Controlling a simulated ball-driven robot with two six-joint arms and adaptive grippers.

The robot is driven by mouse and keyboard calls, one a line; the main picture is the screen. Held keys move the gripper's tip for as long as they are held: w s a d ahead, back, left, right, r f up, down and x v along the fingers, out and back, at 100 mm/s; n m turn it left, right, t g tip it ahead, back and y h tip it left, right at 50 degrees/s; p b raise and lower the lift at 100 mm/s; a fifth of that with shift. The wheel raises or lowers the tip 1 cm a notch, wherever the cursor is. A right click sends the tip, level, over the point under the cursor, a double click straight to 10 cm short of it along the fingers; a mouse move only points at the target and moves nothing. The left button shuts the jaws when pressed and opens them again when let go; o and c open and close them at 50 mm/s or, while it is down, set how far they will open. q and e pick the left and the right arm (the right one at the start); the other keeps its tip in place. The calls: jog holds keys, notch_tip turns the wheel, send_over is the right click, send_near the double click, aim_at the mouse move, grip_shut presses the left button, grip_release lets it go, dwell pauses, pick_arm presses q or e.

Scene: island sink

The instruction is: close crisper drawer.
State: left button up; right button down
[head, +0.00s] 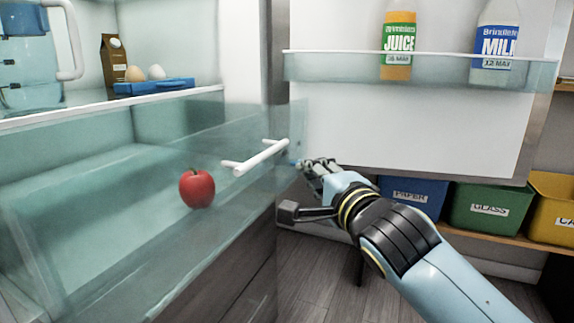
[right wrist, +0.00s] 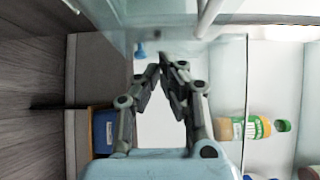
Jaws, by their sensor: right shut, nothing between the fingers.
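The crisper drawer (head: 110,250) is clear with a greenish tint and stands pulled out in the head view. A red apple (head: 197,188) lies inside the drawer. My right gripper (head: 303,164) is shut and empty, just right of the handle by the drawer's front panel. In the right wrist view its fingertips (right wrist: 172,64) meet at a point. I cannot tell whether they touch the panel. My left gripper is not in view.
The open fridge door's shelf (head: 340,68) holds a juice bottle (head: 398,45) and a milk bottle (head: 494,40). Blue, green (head: 490,208) and yellow bins stand on a shelf behind my right arm. A blue egg tray (head: 155,87) and a brown carton (head: 113,60) sit above the drawer.

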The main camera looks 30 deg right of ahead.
aim_at(277, 157)
jog(key=w, duration=0.2)
jog(key=w+a, duration=0.2)
jog(key=w, duration=0.1)
jog(key=shift+w, duration=0.35)
